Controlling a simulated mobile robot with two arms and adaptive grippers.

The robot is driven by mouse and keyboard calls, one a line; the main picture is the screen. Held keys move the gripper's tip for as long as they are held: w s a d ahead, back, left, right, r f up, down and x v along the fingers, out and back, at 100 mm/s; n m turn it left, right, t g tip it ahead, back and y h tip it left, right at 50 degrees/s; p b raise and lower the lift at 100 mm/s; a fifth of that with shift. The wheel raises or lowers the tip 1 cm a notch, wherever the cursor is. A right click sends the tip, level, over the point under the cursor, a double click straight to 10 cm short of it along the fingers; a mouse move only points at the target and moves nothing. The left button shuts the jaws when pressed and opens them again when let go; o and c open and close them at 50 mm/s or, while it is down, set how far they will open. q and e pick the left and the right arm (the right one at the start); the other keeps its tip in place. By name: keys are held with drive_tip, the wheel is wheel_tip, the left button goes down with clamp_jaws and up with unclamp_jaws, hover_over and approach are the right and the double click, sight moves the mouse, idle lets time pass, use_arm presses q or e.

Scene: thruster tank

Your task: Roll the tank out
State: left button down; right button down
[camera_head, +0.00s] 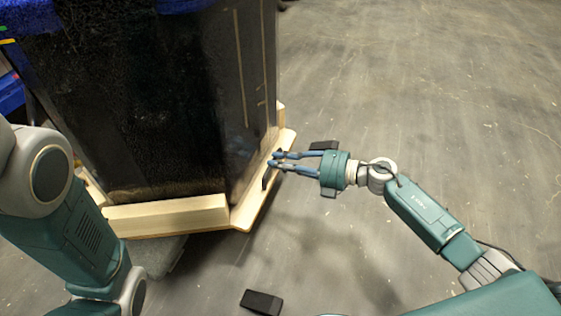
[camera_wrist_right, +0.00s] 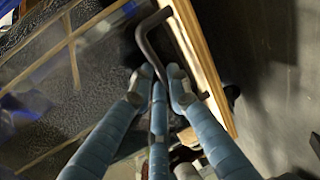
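The tank (camera_head: 130,100) is a tall dark box with glassy sides at the left of the head view. It stands on a pale wooden base (camera_head: 165,214). My right gripper (camera_head: 274,160) reaches from the right to the base's near right side. A dark bent handle (camera_wrist_right: 148,45) on that side shows in the right wrist view, with its lower end among the blue fingertips of my right gripper (camera_wrist_right: 160,83). How firmly the fingers enclose it cannot be told. My left arm comes in at the left; its gripper is out of view.
A black block (camera_head: 262,302) lies on the floor in front of the tank. Another dark block (camera_head: 324,145) shows just behind my right gripper. The grey floor (camera_head: 430,80) is clear to the right and behind. Blue material (camera_head: 10,92) shows at the left edge.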

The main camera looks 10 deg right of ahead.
drive_tip(key=v, duration=0.1)
drive_tip(key=p+v, duration=0.1)
drive_tip(key=v, duration=0.1)
drive_tip(key=shift+s+d+f, duration=0.1)
drive_tip(key=shift+d+f, duration=0.1)
drive_tip(key=shift+f, duration=0.15)
drive_tip(key=c, duration=1.7)
unclamp_jaws()
drive_tip(key=shift+c, duration=0.2)
drive_tip(key=shift+o, duration=0.4)
drive_tip(key=shift+a, duration=0.25)
drive_tip(key=v, duration=1.1)
drive_tip(key=shift+d, duration=0.4)
drive_tip(key=shift+s+r, duration=0.1)
